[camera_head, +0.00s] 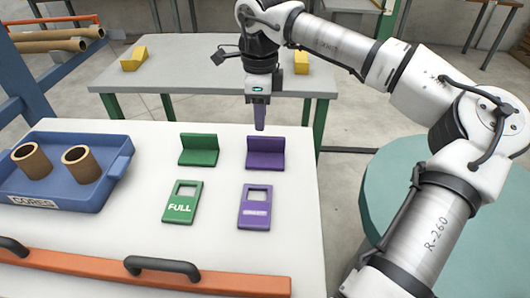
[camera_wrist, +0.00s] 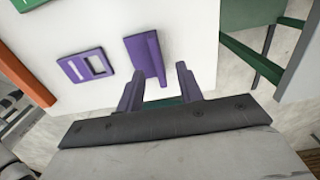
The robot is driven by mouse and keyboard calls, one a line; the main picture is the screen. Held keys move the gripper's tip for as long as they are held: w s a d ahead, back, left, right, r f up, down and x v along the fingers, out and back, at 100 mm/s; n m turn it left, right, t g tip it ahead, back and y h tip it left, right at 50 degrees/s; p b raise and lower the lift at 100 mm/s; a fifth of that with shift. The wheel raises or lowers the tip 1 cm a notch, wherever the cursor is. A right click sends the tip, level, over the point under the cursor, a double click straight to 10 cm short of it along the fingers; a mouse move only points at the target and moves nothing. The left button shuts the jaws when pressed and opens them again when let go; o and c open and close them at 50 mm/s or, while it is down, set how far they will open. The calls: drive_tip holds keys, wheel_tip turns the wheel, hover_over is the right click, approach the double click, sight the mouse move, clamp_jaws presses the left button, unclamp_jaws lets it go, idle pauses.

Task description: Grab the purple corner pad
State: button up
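The purple corner pad (camera_head: 265,153) is an L-shaped piece with an upright back wall, standing on the white table near its far edge. It also shows in the wrist view (camera_wrist: 146,54), just beyond my fingertips and slightly left of the middle between them. My gripper (camera_head: 260,127) points down above the pad's back wall in the head view; the fingers overlap each other there. In the wrist view my gripper (camera_wrist: 158,77) has its two purplish fingers spread apart with nothing between them. I see no clear contact with the pad.
A green corner pad (camera_head: 199,150) stands left of the purple one. A green "FULL" tag (camera_head: 182,202) and a purple tag (camera_head: 255,207) lie in front. A blue tray (camera_head: 60,193) holds two brown cores at left. An orange rail (camera_head: 90,269) with black handles runs along the front edge.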

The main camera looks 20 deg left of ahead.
sight(266, 137)
wheel_tip(266, 137, down, 2)
drive_tip(key=shift+f, duration=0.1)
drive_tip(key=f, duration=0.2)
drive_tip(key=d+f, duration=0.1)
drive_tip(key=f, duration=0.2)
drive_tip(key=shift+s+d, duration=0.15)
clamp_jaws()
